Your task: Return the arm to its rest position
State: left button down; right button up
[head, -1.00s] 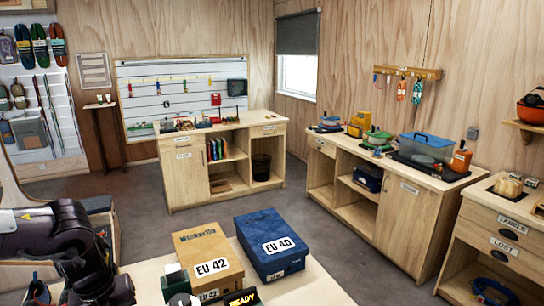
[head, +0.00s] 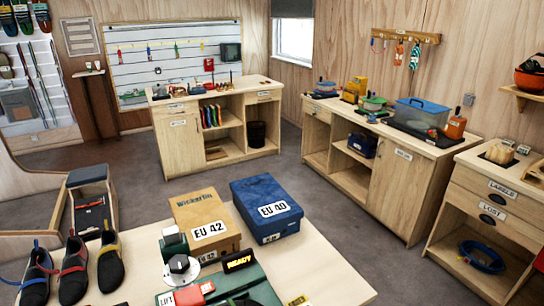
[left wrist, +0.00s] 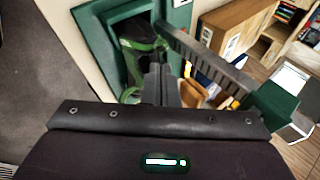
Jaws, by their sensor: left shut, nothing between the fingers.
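My left gripper (left wrist: 164,88) shows in the left wrist view with its two dark fingers together and nothing between them. It is over or near a green frame (left wrist: 88,22) with a black and green item (left wrist: 140,48) inside. I cannot tell whether the fingers touch anything. A grey bar (left wrist: 205,60) runs from behind the fingers to a green block at the right. Neither my left gripper nor my left arm shows in the head view. My right gripper is in no view.
The near table (head: 320,265) holds several shoes (head: 72,270), a tan EU 42 box (head: 203,222), a blue EU 40 box (head: 266,208) and a green device with a READY display (head: 239,261). Cabinets stand behind and right.

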pick_arm(q)
jog(key=s+d+r+n+g, duration=0.2)
jog(key=s+d+n+g, duration=0.3)
jog(key=s+d+n, duration=0.55)
notch_tip(320, 180, down, 38)
jog(key=n+b, duration=0.2)
jog(key=b, duration=0.9)
jog(key=s+a+f+b, duration=0.1)
jog(key=s+f+b, duration=0.2)
jog(key=s+f, duration=0.3)
jog(key=s+a+f+g+b, duration=0.1)
jog(key=s+f+b, duration=0.2)
jog(key=s+f, duration=0.4)
jog(key=s+a+f+g+b, duration=0.1)
jog(key=s+f+b, duration=0.3)
jog(key=f, duration=1.4)
jog(key=s+a, duration=0.1)
jog(key=s, duration=0.2)
jog(key=shift+m, duration=0.35)
jog(key=shift+f, duration=0.1)
